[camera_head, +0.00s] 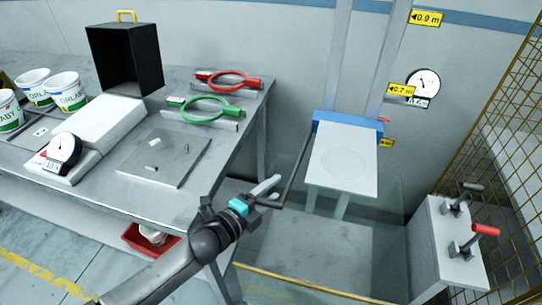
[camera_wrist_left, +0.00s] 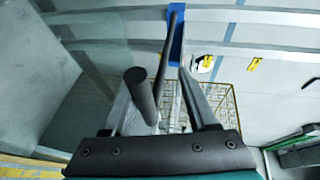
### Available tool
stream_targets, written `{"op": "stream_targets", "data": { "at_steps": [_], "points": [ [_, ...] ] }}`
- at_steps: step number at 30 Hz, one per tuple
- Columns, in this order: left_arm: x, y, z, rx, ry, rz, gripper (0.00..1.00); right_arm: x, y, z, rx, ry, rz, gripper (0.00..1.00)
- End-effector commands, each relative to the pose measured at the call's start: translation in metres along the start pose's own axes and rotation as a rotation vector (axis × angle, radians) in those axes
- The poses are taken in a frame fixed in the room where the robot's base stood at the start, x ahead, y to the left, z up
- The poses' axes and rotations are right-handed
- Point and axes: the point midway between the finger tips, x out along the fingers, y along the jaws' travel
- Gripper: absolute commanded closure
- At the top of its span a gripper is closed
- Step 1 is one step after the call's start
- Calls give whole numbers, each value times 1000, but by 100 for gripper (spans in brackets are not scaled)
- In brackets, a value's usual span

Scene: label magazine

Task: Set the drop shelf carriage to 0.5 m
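The drop shelf carriage is a blue bracket (camera_head: 347,126) with a pale platform (camera_head: 343,165) on two upright rails. A small red pointer (camera_head: 384,120) at its right side stands between the 0.7 m label (camera_head: 402,91) and a lower yellow label (camera_head: 386,143), too small to read. A dark bar (camera_head: 297,160) runs from the carriage down to a dark handle (camera_wrist_left: 140,92). My left gripper (camera_head: 268,196) is at the handle. In the left wrist view its fingers stand apart either side of the handle, with a gap on the right. My right gripper is not in view.
A grey workbench (camera_head: 185,205) fills the left, with tubs, a dial scale (camera_head: 64,150), a black box (camera_head: 126,58) and red and green rings. A grey lever stand (camera_head: 450,260) and yellow mesh fence (camera_head: 515,130) stand right. A see-through panel surrounds the area below the carriage.

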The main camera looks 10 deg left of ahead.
Motion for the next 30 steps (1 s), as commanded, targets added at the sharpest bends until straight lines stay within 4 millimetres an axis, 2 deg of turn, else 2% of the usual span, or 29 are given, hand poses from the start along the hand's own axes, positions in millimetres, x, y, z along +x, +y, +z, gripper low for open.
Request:
{"op": "stream_targets", "data": {
  "at_steps": [1, 3, 9, 12, 17, 30],
  "points": [
    [-3, -22, -2, 6, 5, -9, 48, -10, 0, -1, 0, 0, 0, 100],
    [-6, -38, -3, 6, 4, -9, 48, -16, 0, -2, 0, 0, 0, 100],
    [-12, -75, -6, 4, 3, -9, 48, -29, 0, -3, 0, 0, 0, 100],
    [-14, -85, -6, 3, 3, -7, 48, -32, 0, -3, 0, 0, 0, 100],
    [-16, -92, -7, 2, 1, -7, 48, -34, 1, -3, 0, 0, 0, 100],
    [-16, -92, -7, 1, 1, -6, 48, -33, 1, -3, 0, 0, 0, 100]
  ]
}}
